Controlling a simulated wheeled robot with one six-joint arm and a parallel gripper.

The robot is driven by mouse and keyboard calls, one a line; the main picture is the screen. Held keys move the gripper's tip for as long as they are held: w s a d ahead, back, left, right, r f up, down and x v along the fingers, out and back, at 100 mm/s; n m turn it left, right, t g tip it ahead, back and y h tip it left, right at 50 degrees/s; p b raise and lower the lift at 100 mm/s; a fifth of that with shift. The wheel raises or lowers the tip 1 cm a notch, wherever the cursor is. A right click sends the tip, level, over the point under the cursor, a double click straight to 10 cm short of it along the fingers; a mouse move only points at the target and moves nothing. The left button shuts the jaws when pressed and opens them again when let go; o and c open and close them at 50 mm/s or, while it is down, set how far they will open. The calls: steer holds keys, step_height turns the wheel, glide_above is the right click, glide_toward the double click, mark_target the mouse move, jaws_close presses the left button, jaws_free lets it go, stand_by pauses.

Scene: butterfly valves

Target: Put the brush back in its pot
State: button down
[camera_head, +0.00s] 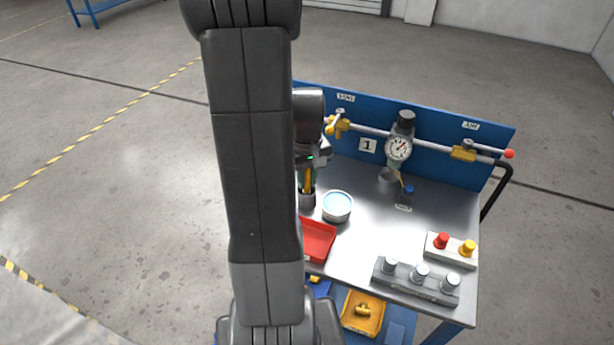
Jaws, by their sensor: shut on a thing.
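My gripper (308,168) is at the left of the bench, largely hidden behind my own arm. It is shut on the brush (307,182), whose yellow handle shows below it, beside a green one. Under it stands a dark grey pot (307,200), its left side hidden by my arm. The handles reach down to the pot's mouth; I cannot tell how deep the brush sits.
A round tin (337,207) with pale blue contents and a red tray (318,240) stand close by. A pipe with a gauge (398,148) and yellow valve handles runs along the blue back panel (440,139). Button boxes (450,248) and knobs (420,274) occupy the front right. The bench middle is clear.

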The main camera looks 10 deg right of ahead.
steer(key=c, duration=1.2)
jaws_free()
steer(key=shift+c, duration=0.2)
steer(key=shift+r, duration=0.1)
step_height(320, 180, up, 11)
steer(key=p, duration=0.8)
steer(key=shift+r, duration=0.95)
